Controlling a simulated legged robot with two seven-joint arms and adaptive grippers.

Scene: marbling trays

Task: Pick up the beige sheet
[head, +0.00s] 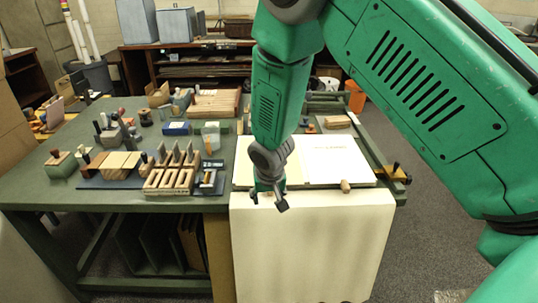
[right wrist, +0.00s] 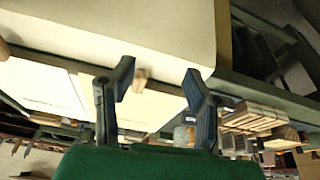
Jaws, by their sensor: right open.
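A large beige sheet (head: 315,250) hangs or stands upright against the front of the green table, its top near the table edge. It also fills the top of the right wrist view (right wrist: 120,25). My right gripper (head: 268,200) points down at the sheet's upper edge, left of its middle. In the right wrist view its two dark fingers (right wrist: 158,78) are apart, with nothing held between them. Whether they touch the sheet cannot be told. A cream sheet (head: 290,172) and a whiter sheet (head: 335,155) lie flat on the table behind. My left gripper is out of view.
A small wooden knob (head: 345,186) sits at the table's front edge, right of my gripper. A slotted wooden rack (head: 170,180) and several blocks and tools crowd the table (head: 25,185) to the left. A clamp (head: 396,172) is at the right edge. Floor is open at right.

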